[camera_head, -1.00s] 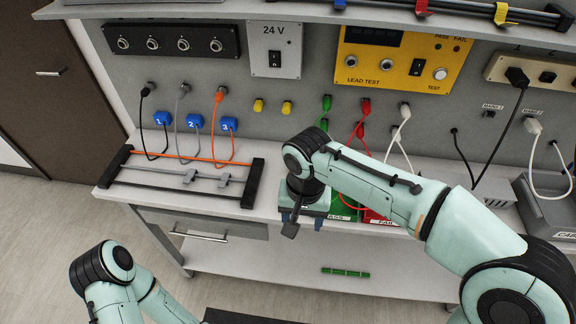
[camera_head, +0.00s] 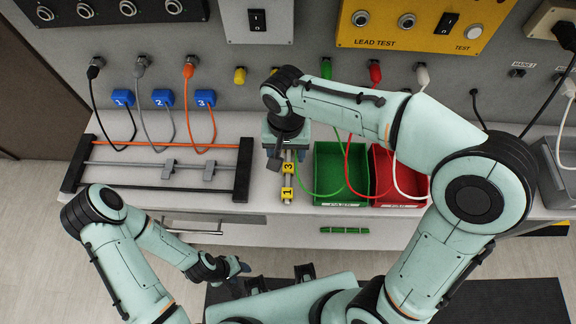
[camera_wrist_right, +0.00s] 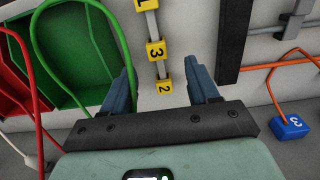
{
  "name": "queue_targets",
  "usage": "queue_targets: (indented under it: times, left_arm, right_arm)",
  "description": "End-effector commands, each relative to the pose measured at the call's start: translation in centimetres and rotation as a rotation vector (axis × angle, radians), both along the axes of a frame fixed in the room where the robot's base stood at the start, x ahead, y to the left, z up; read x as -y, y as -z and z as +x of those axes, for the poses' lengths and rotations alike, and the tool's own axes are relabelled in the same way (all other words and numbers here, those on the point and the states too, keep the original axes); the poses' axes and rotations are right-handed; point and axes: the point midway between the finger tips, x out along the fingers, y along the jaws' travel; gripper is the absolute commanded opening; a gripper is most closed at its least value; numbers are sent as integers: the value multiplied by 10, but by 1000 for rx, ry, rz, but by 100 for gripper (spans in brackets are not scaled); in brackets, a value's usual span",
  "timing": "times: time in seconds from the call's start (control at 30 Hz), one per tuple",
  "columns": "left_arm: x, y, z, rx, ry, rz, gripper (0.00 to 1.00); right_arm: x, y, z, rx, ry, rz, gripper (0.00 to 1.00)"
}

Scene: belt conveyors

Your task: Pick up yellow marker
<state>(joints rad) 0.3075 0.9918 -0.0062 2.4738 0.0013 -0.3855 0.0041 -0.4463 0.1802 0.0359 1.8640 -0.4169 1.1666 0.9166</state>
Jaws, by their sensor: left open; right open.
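Yellow markers numbered 1 (camera_head: 287,193) and 3 (camera_head: 288,168) sit on a short grey rail on the bench, left of the green bin. In the right wrist view, markers 1 (camera_wrist_right: 151,4), 3 (camera_wrist_right: 156,50) and 2 (camera_wrist_right: 164,87) are in a row along the rail. My right gripper (camera_head: 275,160) points down over the rail's far end, hiding marker 2 in the head view. In the right wrist view its open fingers (camera_wrist_right: 162,88) stand either side of marker 2, with gaps on both sides. My left gripper (camera_head: 238,268) is away from the markers, in front of the bench.
A green bin (camera_head: 329,175) and a red bin (camera_head: 383,172) stand right of the rail, with cables hanging over them. A black-ended rod rack (camera_head: 243,170) stands close on the left. A green object (camera_head: 344,230) lies lower down.

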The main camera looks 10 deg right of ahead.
Motion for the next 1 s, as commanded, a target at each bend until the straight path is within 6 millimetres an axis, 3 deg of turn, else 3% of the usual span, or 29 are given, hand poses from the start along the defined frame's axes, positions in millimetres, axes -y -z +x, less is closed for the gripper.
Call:
queue_targets:
  times: [0.27, 0.53, 0.87, 1.0]
  left_arm:
    - [0, 3, -1, -1, 0, 0, 49]
    - [0, 5, -3, -2, 0, 0, 49]
    - [0, 5, -3, -2, 0, 0, 49]
    - [0, 5, -3, -2, 0, 0, 49]
  right_arm:
    - [1, 24, -1, -2, 0, 0, 60]
    - [4, 62, -5, -2, -1, 0, 60]
    - [4, 70, -4, 1, 0, 1, 60]
    - [4, 69, -4, 2, 0, 2, 17]
